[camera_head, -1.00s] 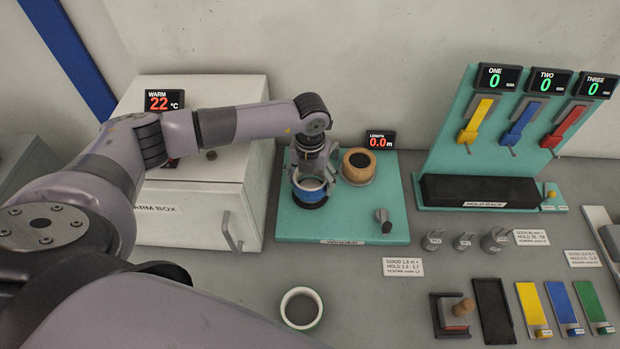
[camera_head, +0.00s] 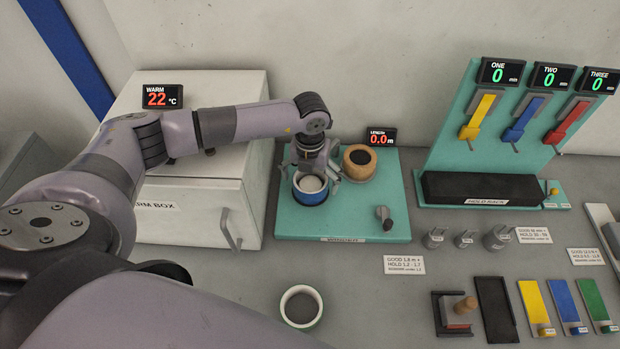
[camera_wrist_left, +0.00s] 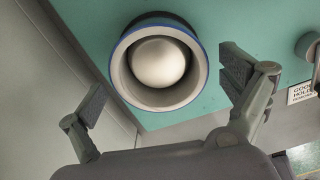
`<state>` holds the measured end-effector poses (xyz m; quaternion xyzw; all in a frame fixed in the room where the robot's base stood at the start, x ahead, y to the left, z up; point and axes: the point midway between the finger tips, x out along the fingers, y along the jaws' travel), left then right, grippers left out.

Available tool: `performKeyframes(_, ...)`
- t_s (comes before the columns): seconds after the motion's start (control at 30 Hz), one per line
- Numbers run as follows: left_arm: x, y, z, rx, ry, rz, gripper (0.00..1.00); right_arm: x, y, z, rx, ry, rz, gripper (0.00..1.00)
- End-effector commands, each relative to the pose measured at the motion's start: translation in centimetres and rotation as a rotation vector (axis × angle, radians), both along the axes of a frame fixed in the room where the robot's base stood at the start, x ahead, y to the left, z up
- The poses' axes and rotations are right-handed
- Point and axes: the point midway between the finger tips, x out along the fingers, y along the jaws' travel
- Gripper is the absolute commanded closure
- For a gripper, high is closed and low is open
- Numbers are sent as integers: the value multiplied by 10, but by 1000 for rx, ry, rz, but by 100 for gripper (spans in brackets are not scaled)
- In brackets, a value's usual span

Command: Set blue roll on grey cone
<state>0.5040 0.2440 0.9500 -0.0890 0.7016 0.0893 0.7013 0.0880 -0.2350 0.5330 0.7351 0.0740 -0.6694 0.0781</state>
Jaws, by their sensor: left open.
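The blue roll (camera_head: 310,198), a pale ring with a blue outer band, sits low on the teal board. The rounded top of the grey cone (camera_head: 312,184) shows inside its hole; the rest of the cone is hidden. In the left wrist view the roll (camera_wrist_left: 117,75) surrounds the pale cone top (camera_wrist_left: 158,62), with a gap around it. My left gripper (camera_head: 316,172) is open above and behind the roll. In the left wrist view its fingers (camera_wrist_left: 165,88) stand apart on either side, clear of the roll. My right gripper is not in view.
A wooden roll (camera_head: 359,161) stands close to the right of my gripper, and a small grey knob (camera_head: 384,214) is nearby. The warm box (camera_head: 190,212) is at left. Another pale roll (camera_head: 301,307) lies on the front of the table. The slider panel (camera_head: 480,150) stands at right.

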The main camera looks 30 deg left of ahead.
Motion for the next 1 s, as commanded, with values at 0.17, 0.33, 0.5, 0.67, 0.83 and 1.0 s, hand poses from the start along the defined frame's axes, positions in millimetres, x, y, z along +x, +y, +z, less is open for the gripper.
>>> performKeyframes(0.17, 0, 0, 5, 0, -1, 0, 4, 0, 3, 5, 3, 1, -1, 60)
performKeyframes(0.33, 2, 0, 21, -1, -5, -1, 4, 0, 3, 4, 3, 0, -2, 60)
performKeyframes(0.5, 1, 0, 60, 0, -7, -2, 4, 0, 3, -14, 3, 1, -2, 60)
performKeyframes(0.67, 2, 0, 95, 0, -6, -1, 4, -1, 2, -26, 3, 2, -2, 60)
performKeyframes(0.83, 1, 0, 121, -1, -3, 0, 4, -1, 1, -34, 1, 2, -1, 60)
performKeyframes(1.0, 0, 0, 131, 0, -1, -1, 4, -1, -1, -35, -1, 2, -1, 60)
